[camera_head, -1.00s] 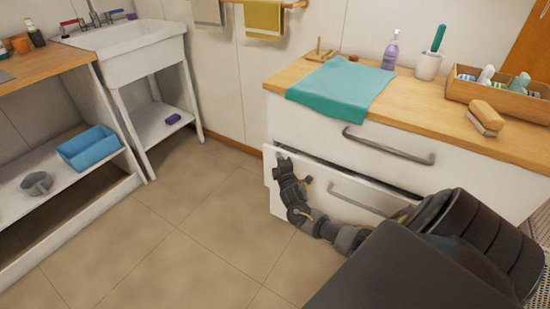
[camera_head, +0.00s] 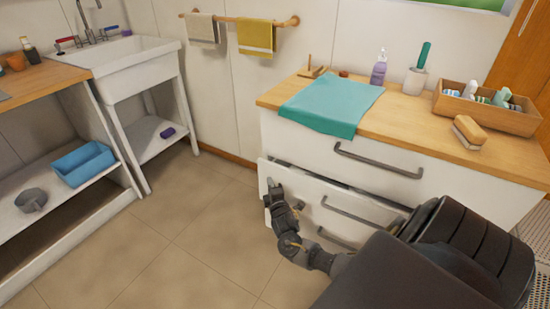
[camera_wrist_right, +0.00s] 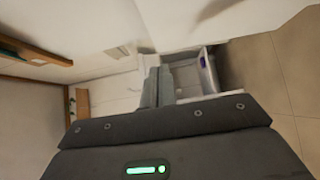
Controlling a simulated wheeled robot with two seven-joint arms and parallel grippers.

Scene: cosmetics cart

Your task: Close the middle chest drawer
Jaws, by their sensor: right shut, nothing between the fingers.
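The white chest (camera_head: 300,140) stands on the right in the head view. Its middle drawer (camera_head: 312,188) stands slightly out, with a dark gap along its top edge. Its bar handle (camera_head: 360,211) is to the right of my gripper. My right gripper (camera_head: 270,185) is shut and empty, at the left end of the drawer front; whether it touches is hard to tell. In the right wrist view its fingers (camera_wrist_right: 157,87) are together below a large pale surface, which I cannot identify surely. My left gripper is not in view.
A teal cloth (camera_head: 328,105), a purple bottle (camera_head: 379,67), a brush in a cup (camera_head: 415,80), a wooden box (camera_head: 487,114) and a brush block (camera_head: 469,132) are on the chest top. A sink (camera_head: 125,60) and shelf unit stand left. The floor between is clear.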

